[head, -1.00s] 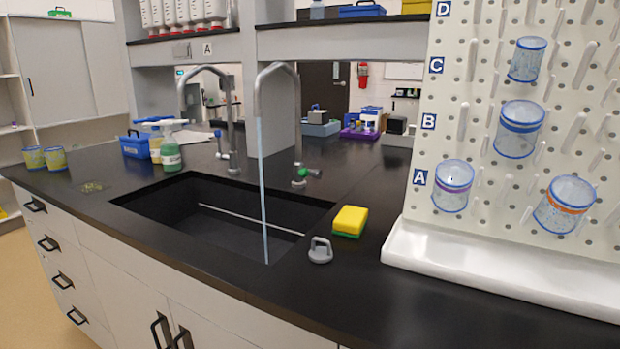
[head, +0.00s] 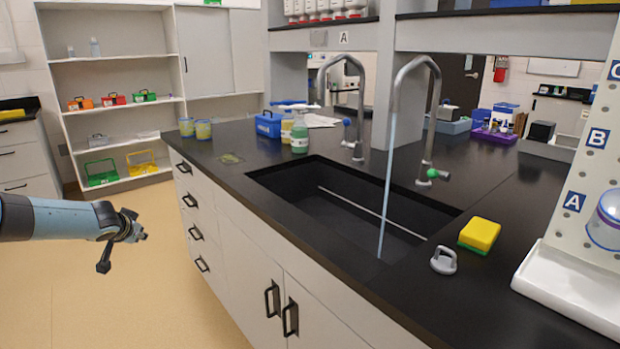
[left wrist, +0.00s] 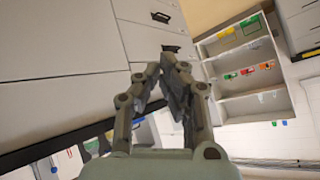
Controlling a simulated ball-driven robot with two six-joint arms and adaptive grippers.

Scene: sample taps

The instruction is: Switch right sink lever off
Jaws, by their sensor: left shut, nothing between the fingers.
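The right tap (head: 410,100) arches over the black sink (head: 350,200), and a stream of water (head: 387,190) falls from its spout into the basin. Its lever (head: 434,174), with a green end, sticks out to the right at the tap's base. The left tap (head: 345,110) has a blue-ended lever (head: 347,122) and shows no stream. My left gripper (head: 138,238) is over the floor, left of the counter and far from the taps. In the left wrist view its fingers (left wrist: 170,65) are together with nothing between them. My right gripper is not in view.
A yellow-green sponge (head: 479,235) and a grey handled object (head: 443,260) lie right of the sink. Bottles (head: 299,138) and a blue box (head: 269,124) stand behind its left end. The pegboard's white tray (head: 570,290) is at right. The floor (head: 130,300) by the counter is clear.

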